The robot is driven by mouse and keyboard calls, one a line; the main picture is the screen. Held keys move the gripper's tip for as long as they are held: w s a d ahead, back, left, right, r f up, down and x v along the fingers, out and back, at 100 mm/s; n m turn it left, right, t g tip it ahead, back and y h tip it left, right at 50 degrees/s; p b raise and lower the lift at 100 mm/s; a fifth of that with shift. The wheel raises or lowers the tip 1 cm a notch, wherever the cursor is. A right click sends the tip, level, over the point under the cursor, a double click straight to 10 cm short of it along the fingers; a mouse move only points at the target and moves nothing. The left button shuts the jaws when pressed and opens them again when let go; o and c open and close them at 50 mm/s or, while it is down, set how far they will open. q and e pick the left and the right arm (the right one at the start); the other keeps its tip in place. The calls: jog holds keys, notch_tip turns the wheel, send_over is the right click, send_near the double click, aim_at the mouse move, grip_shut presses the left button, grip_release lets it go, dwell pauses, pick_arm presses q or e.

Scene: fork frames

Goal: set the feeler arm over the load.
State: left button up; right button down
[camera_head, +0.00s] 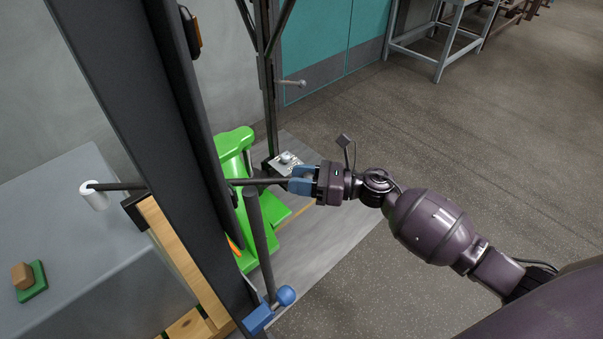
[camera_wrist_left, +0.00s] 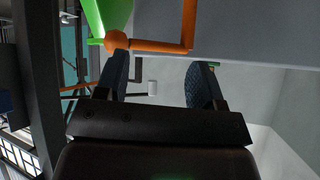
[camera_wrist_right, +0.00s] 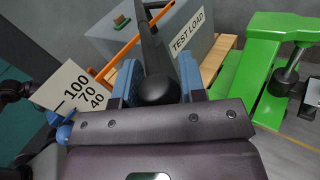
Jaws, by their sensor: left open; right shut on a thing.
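My right gripper (camera_head: 292,183) is shut on a dark rod, the feeler arm (camera_head: 245,182). In the right wrist view the feeler arm's black ball knob (camera_wrist_right: 158,90) sits between the fingers. The rod runs left, partly hidden by a black upright, to a white roller (camera_head: 93,197). In the head view the roller overlaps the grey load's top (camera_head: 75,245); its height above it is unclear. The load shows "TEST LOAD" in the right wrist view (camera_wrist_right: 212,45). My left gripper (camera_wrist_left: 160,82) is open, its left fingertip beside an orange ball knob (camera_wrist_left: 117,41).
A black upright (camera_head: 165,140) stands beside the load. A green pallet truck (camera_head: 236,155) is behind it. A grey post (camera_head: 262,240) carries a blue clamp (camera_head: 260,318). A brown block (camera_head: 22,275) on a green pad lies on the load.

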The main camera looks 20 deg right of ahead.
jog(key=shift+s, duration=0.1)
dwell(0.3)
jog(key=c, duration=0.7)
grip_release()
jog(key=v, duration=1)
jog(key=shift+s+d, duration=0.25)
jog(key=shift+s, duration=0.1)
